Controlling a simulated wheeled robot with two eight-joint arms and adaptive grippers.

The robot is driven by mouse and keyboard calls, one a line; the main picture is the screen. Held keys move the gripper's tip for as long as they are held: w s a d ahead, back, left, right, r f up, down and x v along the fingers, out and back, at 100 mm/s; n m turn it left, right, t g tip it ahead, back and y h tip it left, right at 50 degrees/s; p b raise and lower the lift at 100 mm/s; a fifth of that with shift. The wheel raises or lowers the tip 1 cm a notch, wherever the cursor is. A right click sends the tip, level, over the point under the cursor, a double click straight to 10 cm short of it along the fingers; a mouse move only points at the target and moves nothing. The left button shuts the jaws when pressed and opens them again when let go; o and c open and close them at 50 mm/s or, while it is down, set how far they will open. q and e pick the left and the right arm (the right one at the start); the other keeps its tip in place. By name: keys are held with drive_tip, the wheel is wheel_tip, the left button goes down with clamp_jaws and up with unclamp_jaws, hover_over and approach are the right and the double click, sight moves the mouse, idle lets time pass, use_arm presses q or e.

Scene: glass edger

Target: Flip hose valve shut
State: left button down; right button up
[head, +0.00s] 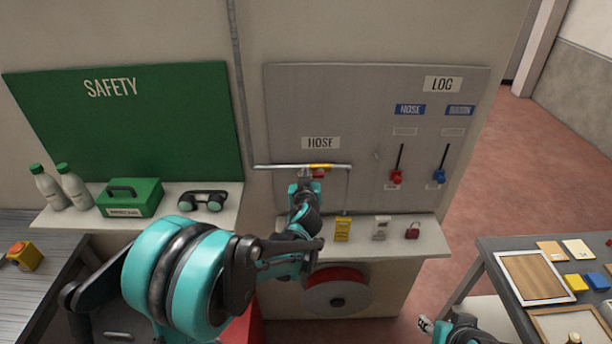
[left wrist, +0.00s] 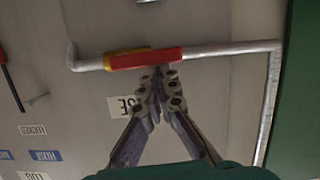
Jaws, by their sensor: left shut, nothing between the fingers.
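The hose valve's red handle (left wrist: 160,57) lies along the metal pipe (left wrist: 220,50) in the left wrist view, beside its yellow part (left wrist: 112,62). In the head view the yellow part (head: 321,166) shows on the pipe under the HOSE label (head: 321,143), with a bit of the red handle (head: 319,174) below it. My left gripper (left wrist: 159,76) is shut and empty, its tips at the edge of the red handle; I cannot tell if they touch. It also shows in the head view (head: 305,178). My right gripper (head: 425,325) is partly in view at the bottom, its jaws unclear.
A shelf (head: 385,246) below the pipe holds a yellow tag (head: 343,229), a grey item (head: 381,228) and a red padlock (head: 412,231). A table (head: 485,245) stands at right.

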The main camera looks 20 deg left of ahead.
use_arm(q)
drive_tip(key=shift+f, duration=0.1)
drive_tip(key=shift+w+d+f+n+t+h+b, duration=0.1)
drive_tip(key=shift+d+f+n+t+h+b, duration=0.3)
drive_tip(key=shift+f+n+b, duration=1.2)
drive_tip(key=shift+w+d+f+n+t+h+b, duration=0.15)
drive_tip(key=shift+f+n+t+h+b, duration=0.5)
drive_tip(key=shift+n+b, duration=1.9)
drive_tip(key=shift+s+d+f+n+t+h+b, duration=0.1)
drive_tip(key=shift+d+f+n+t+h+b, duration=0.4)
drive_tip(key=shift+f+n+b, duration=1.15)
drive_tip(key=shift+w+a+r+b, duration=0.1)
drive_tip(key=shift+r+b, duration=0.3)
drive_tip(key=shift+b, duration=0.25)
